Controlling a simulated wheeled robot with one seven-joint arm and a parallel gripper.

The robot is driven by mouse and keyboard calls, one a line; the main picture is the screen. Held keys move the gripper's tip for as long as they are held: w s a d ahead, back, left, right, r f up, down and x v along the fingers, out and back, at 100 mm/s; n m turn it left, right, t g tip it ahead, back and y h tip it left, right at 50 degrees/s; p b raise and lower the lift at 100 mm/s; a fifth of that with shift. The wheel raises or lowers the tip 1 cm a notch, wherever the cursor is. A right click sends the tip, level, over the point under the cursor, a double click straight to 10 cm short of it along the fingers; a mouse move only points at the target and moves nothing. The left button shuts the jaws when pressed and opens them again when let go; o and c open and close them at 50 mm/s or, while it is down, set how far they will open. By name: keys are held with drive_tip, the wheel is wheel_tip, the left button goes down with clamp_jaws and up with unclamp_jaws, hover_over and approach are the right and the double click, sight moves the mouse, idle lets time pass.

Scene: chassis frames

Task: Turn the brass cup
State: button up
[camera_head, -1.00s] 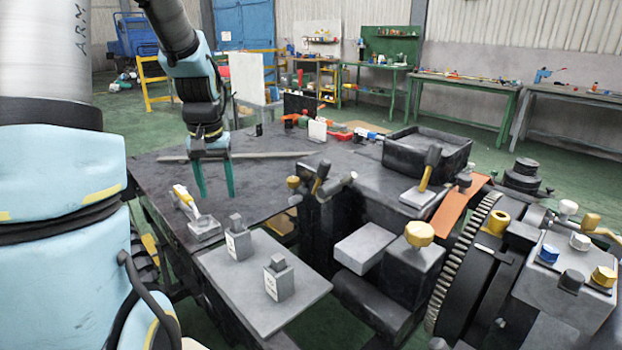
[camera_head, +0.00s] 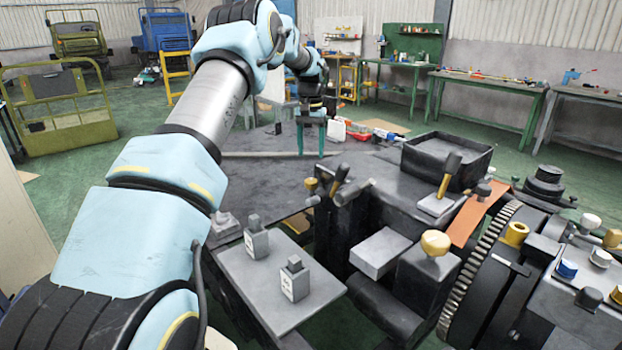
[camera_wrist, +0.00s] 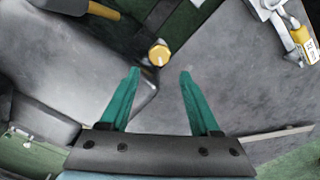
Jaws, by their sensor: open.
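A brass cup-shaped piece (camera_head: 515,233) stands upright beside the large toothed wheel at the right of the head view. A rounded brass knob (camera_head: 435,242) sits on a dark block left of it. A smaller brass knob (camera_head: 311,185) is at the machine's near left edge. My gripper (camera_head: 311,138) is over the far part of the dark table, well away from the cup-shaped piece. Its teal fingers are apart and empty. In the wrist view a round brass top (camera_wrist: 159,54) shows just beyond the gap between the fingertips (camera_wrist: 159,73); it looks like the smaller knob.
A black tray (camera_head: 447,160) and upright levers (camera_head: 449,175) stand on the machine. Two small grey blocks with labels (camera_head: 256,237) stand on the near plate. A yellow-handled piece (camera_wrist: 302,38) is at the wrist view's upper right. The middle of the dark table (camera_head: 255,180) is mostly clear.

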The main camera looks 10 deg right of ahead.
sight(311, 181)
wheel_tip(311, 181, down, 11)
drive_tip(key=p, duration=0.3)
drive_tip(key=shift+r, duration=0.15)
clamp_jaws()
idle(0.5)
